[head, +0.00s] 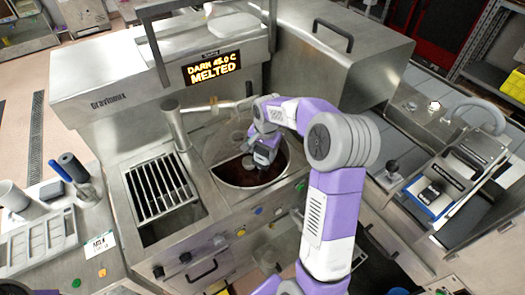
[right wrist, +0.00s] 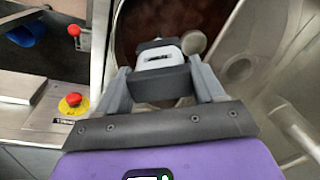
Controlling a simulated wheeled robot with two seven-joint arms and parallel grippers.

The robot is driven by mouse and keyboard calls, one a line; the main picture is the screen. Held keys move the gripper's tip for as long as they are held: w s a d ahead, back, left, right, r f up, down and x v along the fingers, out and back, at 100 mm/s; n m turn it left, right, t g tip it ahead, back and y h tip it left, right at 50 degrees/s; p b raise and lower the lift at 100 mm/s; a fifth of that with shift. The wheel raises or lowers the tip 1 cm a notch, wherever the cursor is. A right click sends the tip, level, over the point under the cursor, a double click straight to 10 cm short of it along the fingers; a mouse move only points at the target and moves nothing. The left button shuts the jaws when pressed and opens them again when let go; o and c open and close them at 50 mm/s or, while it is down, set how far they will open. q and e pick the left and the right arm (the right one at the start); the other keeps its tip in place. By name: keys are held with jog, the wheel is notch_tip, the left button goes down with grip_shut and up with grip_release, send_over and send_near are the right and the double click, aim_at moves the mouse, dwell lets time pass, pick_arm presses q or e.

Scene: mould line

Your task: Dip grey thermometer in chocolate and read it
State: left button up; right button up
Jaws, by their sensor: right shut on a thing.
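My right gripper (head: 264,154) hangs over the round tank of dark melted chocolate (head: 250,174). In the right wrist view the right gripper (right wrist: 160,82) is shut on a dark grey block with a pale top and a small display window, which looks like the grey thermometer (right wrist: 160,60). The chocolate (right wrist: 165,20) shows beyond it. The thermometer's probe is hidden, so I cannot tell whether it touches the chocolate. The display's reading is too small to make out. A lit sign (head: 211,69) reads "DARK 45.0 C MELTED". My left gripper is not in view.
A slotted grate (head: 160,190) lies left of the tank. A pipe (head: 178,125) rises behind it. At the right, a blue-edged tray (head: 428,198) holds a dark item. A red stop button (right wrist: 72,100) stands on the panel. A mug (head: 13,196) stands on the left counter.

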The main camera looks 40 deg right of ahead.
dwell(0.6)
notch_tip(320, 180, up, 15)
jog(key=p, duration=1.1)
dwell(1.0)
